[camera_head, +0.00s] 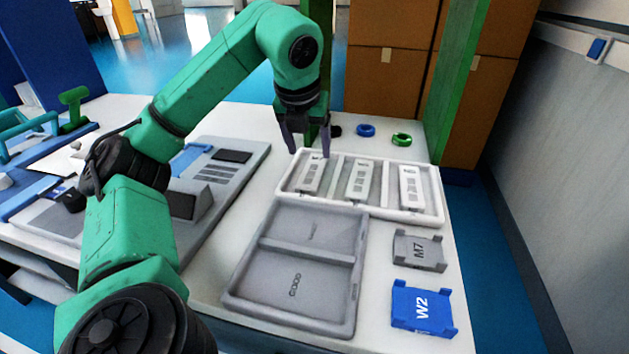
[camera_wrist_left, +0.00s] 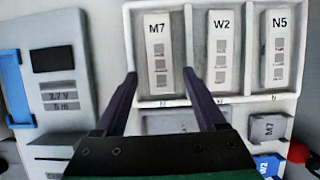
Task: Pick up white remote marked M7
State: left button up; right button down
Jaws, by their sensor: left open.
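The white remote marked M7 (camera_wrist_left: 159,50) lies in the left compartment of a white three-part tray (camera_wrist_left: 203,99). In the head view the remote (camera_head: 311,176) is in the tray's leftmost compartment, its top end near my gripper. My left gripper (camera_head: 309,153) is open above that compartment. In the left wrist view its two fingers (camera_wrist_left: 160,74) stand apart, one to each side of the M7 remote, with nothing held. The remote's lower end shows between the fingers. My right gripper is not in view.
Remotes marked W2 (camera_wrist_left: 221,50) and N5 (camera_wrist_left: 276,50) lie in the other compartments. A grey GOOD tray (camera_head: 357,285), a grey M7 holder (camera_head: 419,251) and a blue W2 holder (camera_head: 422,308) are nearby. A grey test panel (camera_head: 228,178) stands left. Blue (camera_head: 366,130) and green (camera_head: 402,139) rings lie behind.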

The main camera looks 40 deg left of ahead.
aim_at(313, 169)
pick_arm(q)
jog(key=x, duration=0.2)
jog(key=shift+w+a+f, duration=0.1)
jog(key=shift+a+f, duration=0.05)
jog(key=shift+f, duration=0.2)
jog(key=x, duration=0.5)
jog(key=shift+w+a+b, duration=0.15)
jog(key=shift+w+b, duration=0.05)
jog(key=shift+b, duration=0.15)
jog(key=shift+r, duration=0.1)
grip_shut()
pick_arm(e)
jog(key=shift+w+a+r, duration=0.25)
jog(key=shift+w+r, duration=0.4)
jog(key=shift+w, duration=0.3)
pick_arm(q)
jog(key=shift+r, duration=0.15)
